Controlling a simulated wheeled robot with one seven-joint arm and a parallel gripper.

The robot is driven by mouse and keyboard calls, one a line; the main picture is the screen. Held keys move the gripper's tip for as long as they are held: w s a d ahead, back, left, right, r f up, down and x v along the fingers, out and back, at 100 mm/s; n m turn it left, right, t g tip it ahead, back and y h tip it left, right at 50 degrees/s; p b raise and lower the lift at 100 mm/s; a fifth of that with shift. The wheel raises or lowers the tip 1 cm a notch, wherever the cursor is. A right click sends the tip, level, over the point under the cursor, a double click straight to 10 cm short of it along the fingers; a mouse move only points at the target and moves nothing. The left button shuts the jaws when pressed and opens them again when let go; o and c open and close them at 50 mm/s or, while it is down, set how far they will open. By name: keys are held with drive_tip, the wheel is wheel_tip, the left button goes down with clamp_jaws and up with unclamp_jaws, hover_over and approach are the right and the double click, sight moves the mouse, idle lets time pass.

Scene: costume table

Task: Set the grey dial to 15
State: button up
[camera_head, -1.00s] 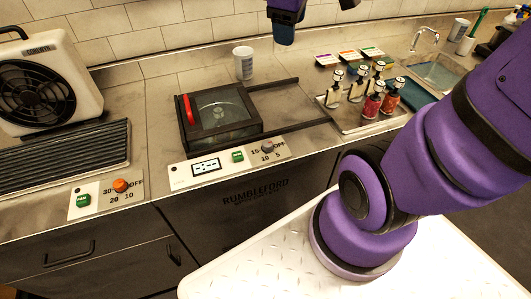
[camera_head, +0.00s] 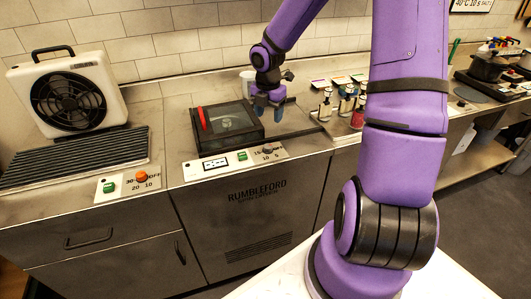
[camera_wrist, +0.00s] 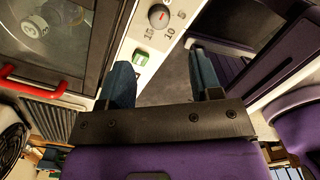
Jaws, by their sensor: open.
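The grey dial (camera_head: 267,150) sits on the pale control strip at the front of the counter, right of a green button. It shows larger in the wrist view (camera_wrist: 159,17), a round grey knob with a red mark and the numbers 15, 10 and 5 around it. I cannot tell which number the mark points at. My gripper (camera_head: 268,108) is open and empty, above and behind the dial, by the right side of the glass-lidded box. In the wrist view its two blue fingers (camera_wrist: 163,68) are apart, with the dial beyond them and nothing between them.
The glass-lidded box (camera_head: 226,122) with a red handle (camera_head: 201,118) stands just behind the strip. A green button (camera_head: 242,156) is left of the dial. An orange dial (camera_head: 142,176) is farther left, below a fan (camera_head: 68,95). Several bottles (camera_head: 347,102) stand to the right.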

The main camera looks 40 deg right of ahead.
sight(268, 145)
drive_tip(key=shift+n, duration=0.5)
drive_tip(key=f, duration=1.2)
drive_tip(key=shift+a+f, duration=0.15)
drive_tip(key=shift+a, duration=0.05)
drive_tip(key=c, duration=0.9)
